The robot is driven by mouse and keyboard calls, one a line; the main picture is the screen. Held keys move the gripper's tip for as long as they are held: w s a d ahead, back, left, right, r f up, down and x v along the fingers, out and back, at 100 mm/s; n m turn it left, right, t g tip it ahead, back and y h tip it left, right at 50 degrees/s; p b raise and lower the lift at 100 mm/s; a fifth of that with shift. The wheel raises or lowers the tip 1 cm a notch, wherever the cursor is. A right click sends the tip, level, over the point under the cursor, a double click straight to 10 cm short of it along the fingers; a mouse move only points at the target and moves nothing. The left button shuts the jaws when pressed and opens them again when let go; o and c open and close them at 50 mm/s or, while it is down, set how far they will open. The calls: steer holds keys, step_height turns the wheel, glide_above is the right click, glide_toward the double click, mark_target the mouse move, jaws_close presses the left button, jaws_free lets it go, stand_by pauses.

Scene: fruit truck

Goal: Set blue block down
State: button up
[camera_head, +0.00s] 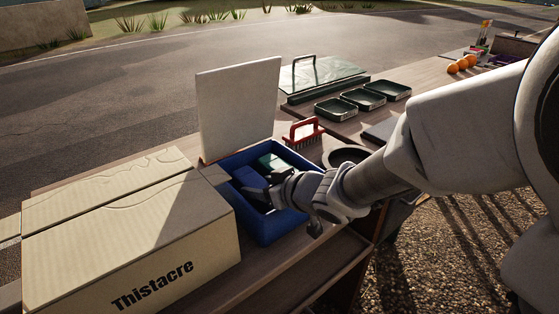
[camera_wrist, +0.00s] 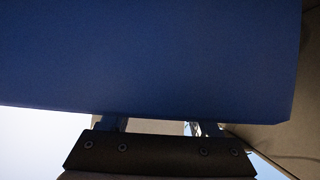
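The blue block (camera_head: 247,177) is at the left inside of the blue crate (camera_head: 272,230), by the tip of my gripper (camera_head: 258,193). In the wrist view the blue block (camera_wrist: 150,55) fills the upper part of the picture. The two fingers of my gripper (camera_wrist: 158,125) stand apart and run up behind the block's near edge, so their tips are hidden. My gripper appears shut on the block. I cannot tell whether the block touches the crate floor.
A dark green item (camera_head: 271,163) lies in the crate's far part. A large cardboard box (camera_head: 130,235) stands close on the left. A pale upright panel (camera_head: 238,105) rises behind. A red-handled brush (camera_head: 303,132) and dark trays (camera_head: 362,99) lie beyond.

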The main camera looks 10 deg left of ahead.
jaws_close()
